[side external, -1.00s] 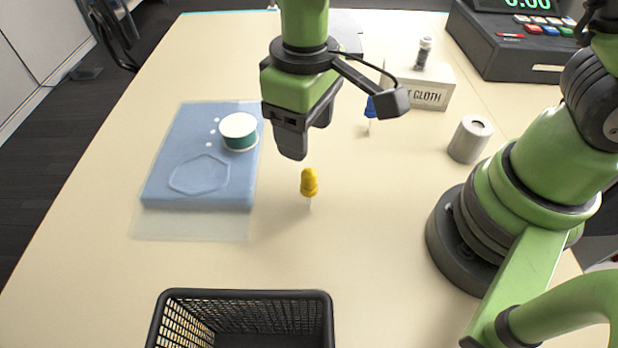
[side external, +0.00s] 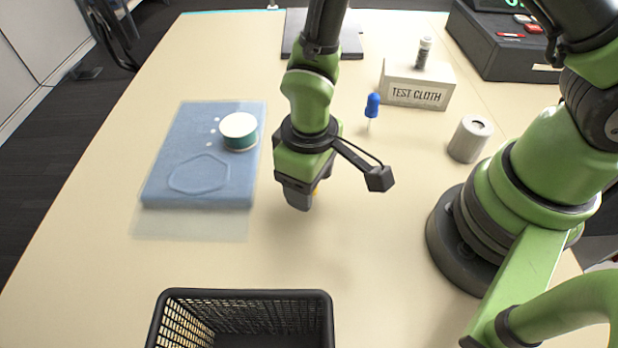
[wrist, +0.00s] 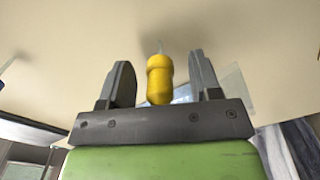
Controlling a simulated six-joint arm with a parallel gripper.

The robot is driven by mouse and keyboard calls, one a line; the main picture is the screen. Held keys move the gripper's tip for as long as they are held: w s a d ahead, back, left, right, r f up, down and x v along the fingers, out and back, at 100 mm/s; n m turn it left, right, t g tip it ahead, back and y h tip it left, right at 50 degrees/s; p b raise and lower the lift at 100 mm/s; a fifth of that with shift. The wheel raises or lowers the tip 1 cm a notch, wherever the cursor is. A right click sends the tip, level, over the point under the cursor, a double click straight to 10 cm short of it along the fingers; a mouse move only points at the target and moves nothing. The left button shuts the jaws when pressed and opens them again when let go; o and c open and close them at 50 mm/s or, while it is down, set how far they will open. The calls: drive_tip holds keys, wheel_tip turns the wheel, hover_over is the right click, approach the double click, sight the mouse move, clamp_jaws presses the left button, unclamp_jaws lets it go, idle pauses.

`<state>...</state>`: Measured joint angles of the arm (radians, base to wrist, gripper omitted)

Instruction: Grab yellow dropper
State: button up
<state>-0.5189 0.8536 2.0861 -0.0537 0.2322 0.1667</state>
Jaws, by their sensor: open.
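The yellow dropper (wrist: 160,78) stands between the two fingers of my gripper (wrist: 162,82) in the wrist view, with a visible gap on each side. Its clear tip points away from the gripper's body. In the side external view my gripper (side external: 298,195) is low over the table, and only a sliver of the yellow dropper (side external: 316,187) shows behind the finger. The fingers are open and do not appear to touch it.
A blue dropper (side external: 372,106) stands behind to the right, near the TEST CLOTH box (side external: 416,86) and a grey cylinder (side external: 470,138). A black basket (side external: 245,296) is in front.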

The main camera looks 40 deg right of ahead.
drive_tip(key=c, duration=1)
drive_tip(key=shift+r, duration=0.1)
